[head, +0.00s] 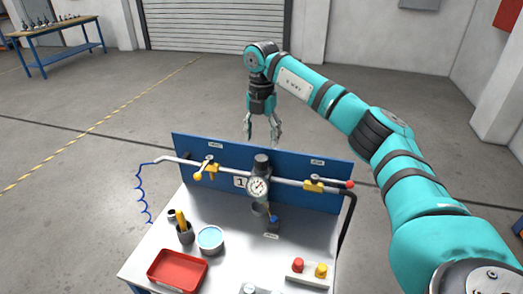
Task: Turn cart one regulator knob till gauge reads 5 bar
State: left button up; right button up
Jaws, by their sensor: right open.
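A cart (225,262) with a white top carries a blue back panel (225,152). A grey pipe with a regulator runs across the panel. The dark regulator knob (262,163) sits on top, above a round white gauge (257,186) beside a plate marked 1. The gauge's reading is too small to tell. My right gripper (262,136) is open and empty, pointing down behind the panel's top edge, above and apart from the knob. My left gripper is not in view.
Yellow-handled valves (205,170) and (313,185) sit on the pipe left and right of the gauge. A red tray (177,270), a blue-topped tin (210,239), a pen cup (185,234) and a box with red and yellow buttons (309,271) stand on the cart. A workbench (58,40) stands far left.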

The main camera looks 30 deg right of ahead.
notch_tip(320, 180, up, 4)
jog(key=shift+f, duration=0.1)
dwell(0.6)
